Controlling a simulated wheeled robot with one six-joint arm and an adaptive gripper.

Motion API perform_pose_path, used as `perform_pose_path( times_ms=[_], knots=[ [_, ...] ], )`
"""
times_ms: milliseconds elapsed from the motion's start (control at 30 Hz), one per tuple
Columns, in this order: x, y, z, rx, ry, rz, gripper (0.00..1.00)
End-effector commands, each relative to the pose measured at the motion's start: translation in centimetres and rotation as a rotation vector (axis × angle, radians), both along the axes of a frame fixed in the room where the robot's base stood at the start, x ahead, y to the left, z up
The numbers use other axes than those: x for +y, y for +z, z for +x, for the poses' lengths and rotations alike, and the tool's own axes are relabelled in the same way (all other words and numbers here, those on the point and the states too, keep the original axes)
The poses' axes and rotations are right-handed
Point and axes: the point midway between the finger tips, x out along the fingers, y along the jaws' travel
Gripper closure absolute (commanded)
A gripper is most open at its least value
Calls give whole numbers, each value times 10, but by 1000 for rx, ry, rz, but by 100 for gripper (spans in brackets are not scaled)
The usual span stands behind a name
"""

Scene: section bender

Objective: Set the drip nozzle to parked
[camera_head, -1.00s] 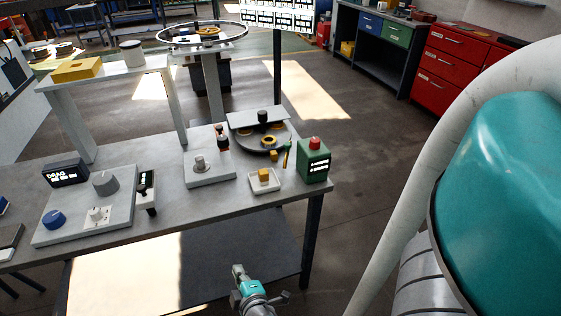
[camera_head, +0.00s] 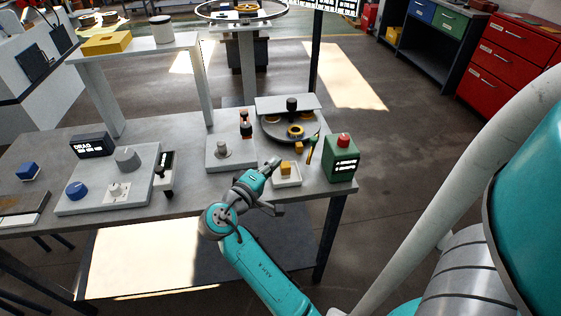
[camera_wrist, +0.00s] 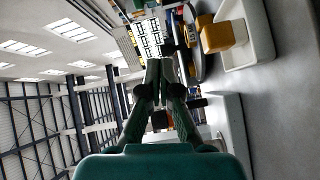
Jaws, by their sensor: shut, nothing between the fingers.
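I cannot tell for sure which part is the drip nozzle. A thin green piece with an orange part (camera_head: 311,148) stands at the right edge of the dark round plate (camera_head: 270,138), beside a small orange block (camera_head: 298,148); it may be the nozzle. My gripper (camera_head: 276,162) is shut and empty, just above the table's front part, left of the white tray (camera_head: 291,182) and in front of the round plate. In the wrist view my gripper (camera_wrist: 160,66) has its fingers together, with the yellow block (camera_wrist: 222,36) to the upper right.
A green box with a red button (camera_head: 342,166) stands right of the tray. A grey base with a knob (camera_head: 222,150) is left of my gripper. A panel with knobs (camera_head: 110,190) and a DRAG display (camera_head: 92,146) are farther left. A raised shelf (camera_head: 140,48) stands behind.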

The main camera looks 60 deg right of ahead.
Motion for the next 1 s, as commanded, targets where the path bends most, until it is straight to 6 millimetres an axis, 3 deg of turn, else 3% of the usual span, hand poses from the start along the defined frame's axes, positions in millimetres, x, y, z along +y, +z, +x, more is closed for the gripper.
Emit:
perform_pose_path(
  times_ms=[433,700,1000],
  knots=[
    [-82,-4,-4,0,-3,1,100],
    [-88,-11,-35,0,0,1,100],
    [-89,-12,-41,0,2,1,100]
  ],
)
